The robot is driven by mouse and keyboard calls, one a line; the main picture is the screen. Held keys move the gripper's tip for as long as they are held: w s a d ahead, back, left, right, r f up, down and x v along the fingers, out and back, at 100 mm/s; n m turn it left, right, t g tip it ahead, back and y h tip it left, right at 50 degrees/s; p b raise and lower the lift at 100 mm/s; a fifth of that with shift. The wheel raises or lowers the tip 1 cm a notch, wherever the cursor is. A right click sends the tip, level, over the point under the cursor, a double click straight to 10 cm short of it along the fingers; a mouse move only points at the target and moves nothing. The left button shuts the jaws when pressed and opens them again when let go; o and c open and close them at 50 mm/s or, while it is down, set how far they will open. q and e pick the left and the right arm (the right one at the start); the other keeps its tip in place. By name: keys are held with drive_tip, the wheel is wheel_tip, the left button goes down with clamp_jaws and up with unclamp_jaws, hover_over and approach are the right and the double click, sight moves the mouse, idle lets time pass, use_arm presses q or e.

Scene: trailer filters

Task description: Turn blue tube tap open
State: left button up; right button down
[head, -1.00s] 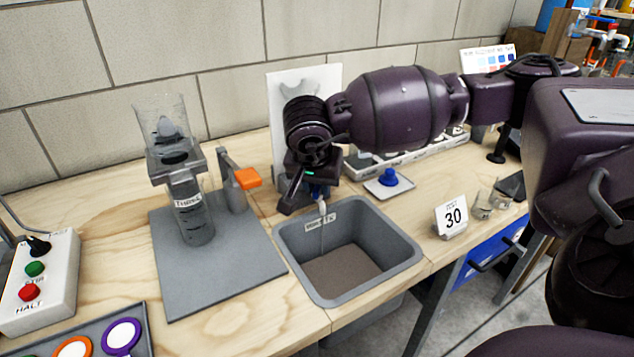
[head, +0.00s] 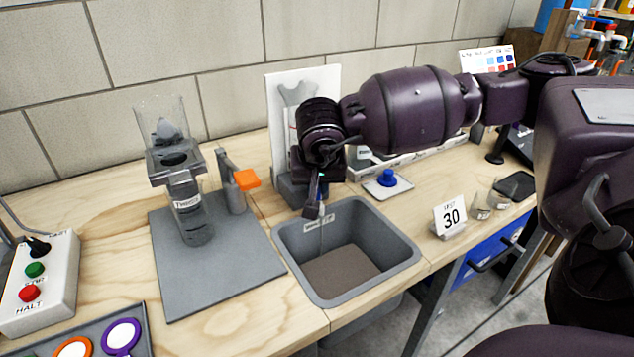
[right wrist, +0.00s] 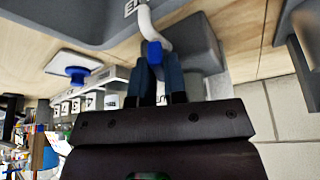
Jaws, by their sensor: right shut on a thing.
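The blue tube tap (right wrist: 154,54) is a small blue piece on a curved white tube (right wrist: 147,22). In the right wrist view it sits between the fingertips of my right gripper (right wrist: 160,68), which is shut on it. In the head view my right gripper (head: 314,203) points down at the back rim of the grey sink (head: 288,262), and a little blue of the tap (head: 321,209) shows beside the fingers. The rest of the tap is hidden by the gripper. My left gripper is not in view.
A blue knob (head: 387,178) on a white plate stands right of the gripper. A sign reading 30 (head: 452,215) stands right of the sink. A white panel (head: 280,120) is behind.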

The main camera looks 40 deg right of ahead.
drive_tip(key=n, duration=0.2)
drive_tip(key=n+y, duration=0.1)
drive_tip(key=n, duration=0.1)
drive_tip(key=shift+s+d+n+t+y, duration=0.1)
drive_tip(key=shift+n+t+y, duration=0.2)
drive_tip(key=shift+n, duration=0.1)
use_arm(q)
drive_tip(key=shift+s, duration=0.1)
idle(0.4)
use_arm(e)
drive_tip(key=c, duration=1.4)
unclamp_jaws()
drive_tip(key=shift+c, duration=0.2)
use_arm(q)
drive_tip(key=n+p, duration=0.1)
drive_tip(key=p, duration=0.2)
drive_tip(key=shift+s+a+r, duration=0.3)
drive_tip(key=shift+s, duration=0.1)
use_arm(e)
drive_tip(key=d+v, duration=0.1)
drive_tip(key=v, duration=0.9)
drive_tip(key=shift+s+a+r, duration=0.2)
drive_tip(key=shift+a+r, duration=0.15)
drive_tip(key=shift+a, duration=0.1)
